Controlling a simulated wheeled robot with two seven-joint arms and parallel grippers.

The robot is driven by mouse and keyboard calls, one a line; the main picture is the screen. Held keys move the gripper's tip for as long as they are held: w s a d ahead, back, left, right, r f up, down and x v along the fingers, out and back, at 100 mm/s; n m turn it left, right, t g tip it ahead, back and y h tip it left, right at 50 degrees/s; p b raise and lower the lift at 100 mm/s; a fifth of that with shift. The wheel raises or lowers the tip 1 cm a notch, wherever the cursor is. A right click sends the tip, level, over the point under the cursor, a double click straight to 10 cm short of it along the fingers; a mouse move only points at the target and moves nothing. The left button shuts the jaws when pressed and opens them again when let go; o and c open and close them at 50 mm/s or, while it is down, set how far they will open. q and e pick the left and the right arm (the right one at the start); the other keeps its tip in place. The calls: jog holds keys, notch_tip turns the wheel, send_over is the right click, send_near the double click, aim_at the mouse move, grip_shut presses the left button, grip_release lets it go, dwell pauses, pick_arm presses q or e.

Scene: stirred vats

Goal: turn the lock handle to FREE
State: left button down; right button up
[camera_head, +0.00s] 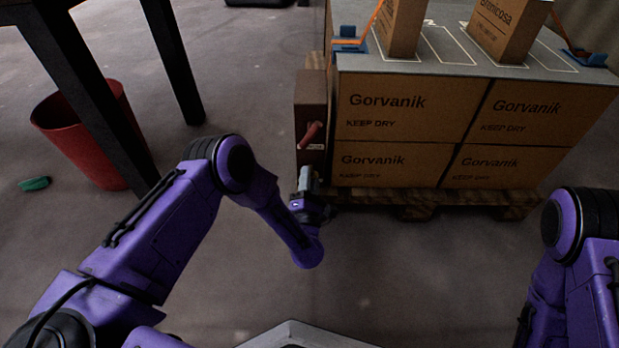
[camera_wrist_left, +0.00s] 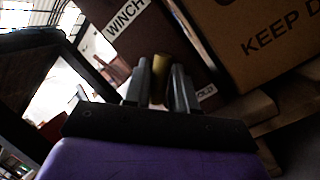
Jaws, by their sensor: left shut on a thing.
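A dark brown winch box (camera_head: 309,92) stands against the left side of the stacked cartons. A red handle (camera_head: 313,133) sticks out of its front, with a small white label below it. My left gripper (camera_head: 306,178) is at the lower front of this box, below the red handle. In the left wrist view, the gripper's two grey fingers (camera_wrist_left: 160,92) are shut on a brass-coloured handle (camera_wrist_left: 160,66) on the brown box. Which setting the lock handle points to cannot be read. My right arm shows at the right edge, but its gripper is out of view.
Gorvanik cartons (camera_head: 402,110) stand on a wooden pallet (camera_head: 430,202) right beside the box. A grey sheet (camera_head: 450,52) with strapped boxes lies on top. A red bin (camera_head: 85,135) and a dark table frame (camera_head: 178,60) stand at the left.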

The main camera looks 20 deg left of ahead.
pick_arm(q)
jog(key=shift+d+f+n, duration=0.1)
jog(key=shift+d+n, duration=0.1)
jog(key=shift+n, duration=0.6)
jog(key=c, duration=1)
grip_release()
pick_arm(e)
jog(key=shift+s, duration=0.1)
pick_arm(q)
jog(key=p+v, duration=0.4)
jog(key=v, duration=0.6)
jog(key=shift+s, duration=0.25)
pick_arm(e)
jog(key=s+a+r+g+y, duration=0.1)
jog(key=s+a+r+g, duration=0.3)
jog(key=s+r, duration=0.1)
jog(key=shift+s+a+r+y, duration=0.35)
jog(key=shift+s+a+y, duration=0.05)
jog(key=shift+s, duration=0.05)
pick_arm(q)
jog(key=shift+d+f, duration=0.1)
